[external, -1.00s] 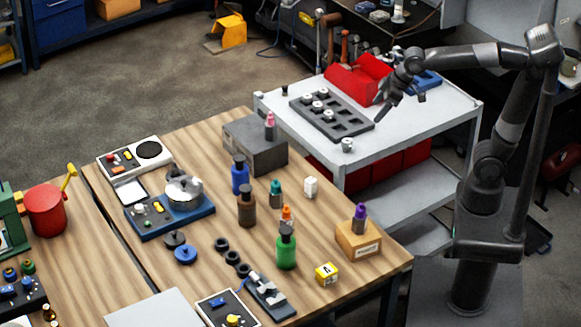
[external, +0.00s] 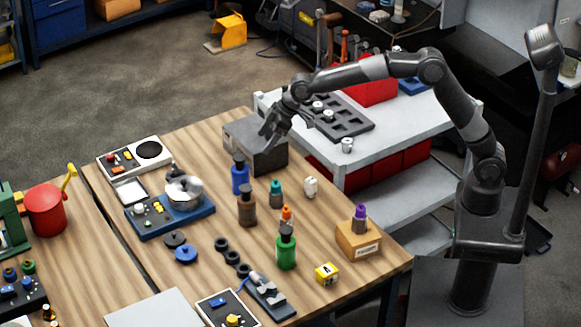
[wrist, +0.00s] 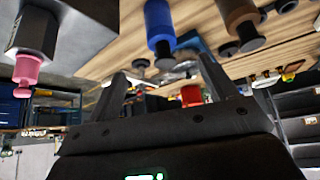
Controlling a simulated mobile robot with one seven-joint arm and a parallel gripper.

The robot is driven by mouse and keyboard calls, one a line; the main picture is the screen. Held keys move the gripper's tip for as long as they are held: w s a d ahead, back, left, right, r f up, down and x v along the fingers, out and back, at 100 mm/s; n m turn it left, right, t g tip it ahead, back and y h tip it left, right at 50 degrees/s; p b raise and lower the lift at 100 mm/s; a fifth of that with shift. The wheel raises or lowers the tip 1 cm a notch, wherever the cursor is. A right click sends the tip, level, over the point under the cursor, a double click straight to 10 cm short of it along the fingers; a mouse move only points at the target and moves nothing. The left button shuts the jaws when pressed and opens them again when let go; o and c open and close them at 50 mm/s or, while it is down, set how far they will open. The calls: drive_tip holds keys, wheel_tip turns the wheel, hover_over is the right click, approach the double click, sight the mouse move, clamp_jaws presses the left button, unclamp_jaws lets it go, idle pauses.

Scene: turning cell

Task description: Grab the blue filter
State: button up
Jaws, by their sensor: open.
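A blue bottle-shaped piece with a dark cap (external: 240,178) stands upright on the wooden table; it also shows at the top of the wrist view (wrist: 159,22). A flat blue disc (external: 186,254) lies farther forward beside a black disc. I cannot tell which of these blue things is the filter. My gripper (external: 272,137) is above the grey block, behind and right of the blue bottle-shaped piece. In the wrist view its two fingers (wrist: 165,88) are apart with nothing held between them.
A brown bottle (external: 246,207) stands close in front of the blue one. The grey block (external: 262,158) lies below my gripper, with a pink-topped bottle (wrist: 37,40) on it. Teal (external: 276,193) and green (external: 286,250) bottles stand to the right. The blue-based device (external: 172,222) is left.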

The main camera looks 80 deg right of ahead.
sight(244, 165)
drive_tip(key=x, duration=0.7)
drive_tip(key=shift+w+a+r, duration=0.15)
drive_tip(key=shift+w+a, duration=0.05)
drive_tip(key=shift+w, duration=0.25)
drive_tip(key=shift+x, duration=3.25)
drive_tip(key=shift+r, duration=0.1)
drive_tip(key=c, duration=1.2)
